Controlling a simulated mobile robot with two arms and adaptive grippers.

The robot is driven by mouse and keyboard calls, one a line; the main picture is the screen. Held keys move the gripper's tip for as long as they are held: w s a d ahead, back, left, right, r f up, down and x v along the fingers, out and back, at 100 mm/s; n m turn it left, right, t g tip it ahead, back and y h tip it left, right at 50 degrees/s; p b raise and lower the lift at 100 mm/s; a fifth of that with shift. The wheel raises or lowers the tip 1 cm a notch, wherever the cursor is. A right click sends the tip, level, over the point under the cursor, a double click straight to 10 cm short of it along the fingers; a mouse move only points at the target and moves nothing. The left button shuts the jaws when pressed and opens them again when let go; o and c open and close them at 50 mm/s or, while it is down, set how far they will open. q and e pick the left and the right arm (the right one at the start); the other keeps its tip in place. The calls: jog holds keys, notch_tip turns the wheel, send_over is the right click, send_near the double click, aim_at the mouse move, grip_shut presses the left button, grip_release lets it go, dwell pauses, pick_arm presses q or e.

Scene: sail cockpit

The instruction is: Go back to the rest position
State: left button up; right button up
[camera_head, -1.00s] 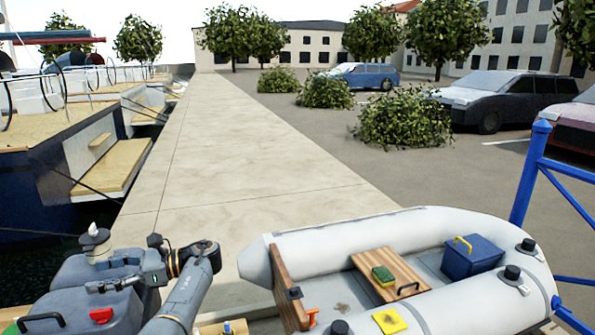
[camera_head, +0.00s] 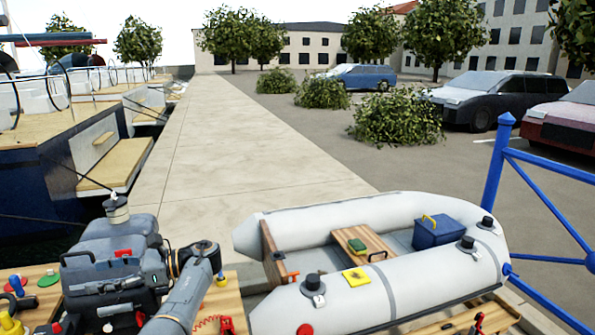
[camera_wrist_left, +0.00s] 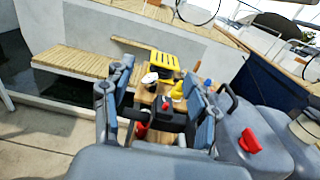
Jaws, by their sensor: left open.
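My left gripper (camera_head: 172,258) is at the lower left of the head view, at the end of my grey arm, beside a grey motor-like unit with a red tab (camera_head: 122,254). Its fingers are hard to make out there. In the left wrist view its two grey fingers (camera_wrist_left: 160,110) stand wide apart, with nothing gripped. Between and beyond them I see a wooden surface (camera_wrist_left: 148,96), a yellow slatted thing (camera_wrist_left: 158,62), a white-topped item (camera_wrist_left: 150,78) and a dark block (camera_wrist_left: 168,114). My right gripper is not in view.
A grey inflatable dinghy (camera_head: 345,210) lies right of the arm, holding a blue box (camera_head: 437,234). A blue railing (camera_head: 497,170) stands at the right. Moored boats (camera_head: 60,160) line the left. The concrete quay (camera_head: 230,150) ahead is clear.

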pick_arm(q)
jog(key=s+f+m+t+h, duration=0.1)
jog(key=s+f+t+h, duration=0.2)
jog(key=f, duration=1.5)
jog(key=s+f+m+t+h, duration=0.1)
jog(key=s+f+t+h, duration=0.15)
jog(key=f, duration=1.55)
jog(key=s+d+f+n+h, duration=0.2)
jog(key=s+d+f, duration=0.1)
jog(key=s+f, duration=0.6)
jog(key=s+d+f+n+h, duration=0.1)
jog(key=s+d+f+h, duration=0.25)
jog(key=s+f, duration=0.55)
jog(key=s+d+f+n+h, duration=0.2)
jog(key=s+d+f+n, duration=0.1)
jog(key=s, duration=0.6)
jog(key=s+d+f+n+t+h, duration=0.1)
jog(key=s+d+f+n, duration=0.3)
jog(key=s, duration=0.6)
jog(key=s+d+f+n+h, duration=0.3)
jog(key=s+f, duration=0.3)
jog(key=s, duration=0.4)
jog(key=shift+d+f+n, duration=0.2)
jog(key=shift+d+n, duration=0.3)
jog(key=shift+d, duration=0.05)
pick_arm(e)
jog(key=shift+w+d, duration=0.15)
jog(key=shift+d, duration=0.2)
pick_arm(q)
jog(key=shift+c, duration=0.2)
